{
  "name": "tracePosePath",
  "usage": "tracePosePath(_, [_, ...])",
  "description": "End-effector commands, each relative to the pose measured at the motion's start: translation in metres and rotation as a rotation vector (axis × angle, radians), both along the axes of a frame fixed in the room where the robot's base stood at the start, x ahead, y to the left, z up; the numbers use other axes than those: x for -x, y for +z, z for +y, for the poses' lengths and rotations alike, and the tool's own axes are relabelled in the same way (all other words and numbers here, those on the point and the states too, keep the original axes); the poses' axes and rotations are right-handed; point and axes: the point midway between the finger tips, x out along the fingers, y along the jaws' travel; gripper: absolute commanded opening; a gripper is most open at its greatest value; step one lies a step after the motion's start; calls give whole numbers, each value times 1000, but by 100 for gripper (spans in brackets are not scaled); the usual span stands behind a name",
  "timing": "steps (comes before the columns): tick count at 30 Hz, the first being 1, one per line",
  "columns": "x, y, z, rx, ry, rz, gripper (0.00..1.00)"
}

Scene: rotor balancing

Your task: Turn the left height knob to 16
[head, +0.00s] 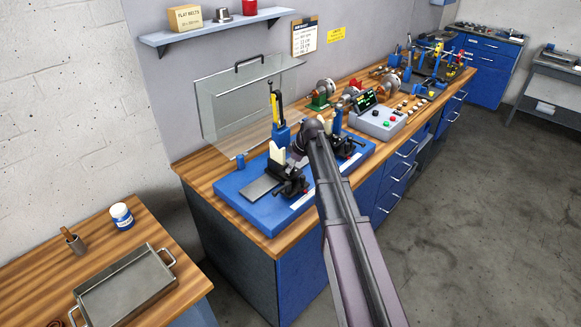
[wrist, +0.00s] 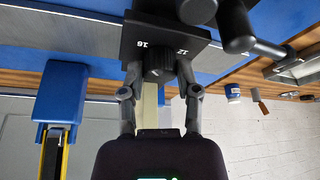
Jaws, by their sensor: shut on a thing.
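In the wrist view the dark ribbed height knob (wrist: 158,66) sits below a black plate (wrist: 160,36) with white numbers 16 and 12. My gripper (wrist: 159,72) has one finger on each side of the knob and is shut on it. The number 16 shows just left above the knob, 12 to the right. Which mark the knob points at is too small to tell. In the head view my gripper (head: 299,153) is at the left black support (head: 290,184) on the blue machine base (head: 228,187). It hides the knob there.
A clear hinged guard (head: 235,100) stands open behind the machine. A blue post with a yellow part (head: 281,134) rises close beside my gripper. A control box (head: 381,121) stands to the right. A metal tray (head: 125,288) lies on the front left table.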

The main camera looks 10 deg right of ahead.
Motion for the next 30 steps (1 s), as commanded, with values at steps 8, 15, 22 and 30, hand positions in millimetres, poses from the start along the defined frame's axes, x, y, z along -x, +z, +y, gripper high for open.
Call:
tracePosePath(8, [3,-1,2,-2,1,6,77])
tracePosePath(15, [2,0,1,-2,-1,3,77])
tracePosePath(22, [2,2,1,0,-8,2,76])
tracePosePath(30, [11,22,0,8,-104,11,76])
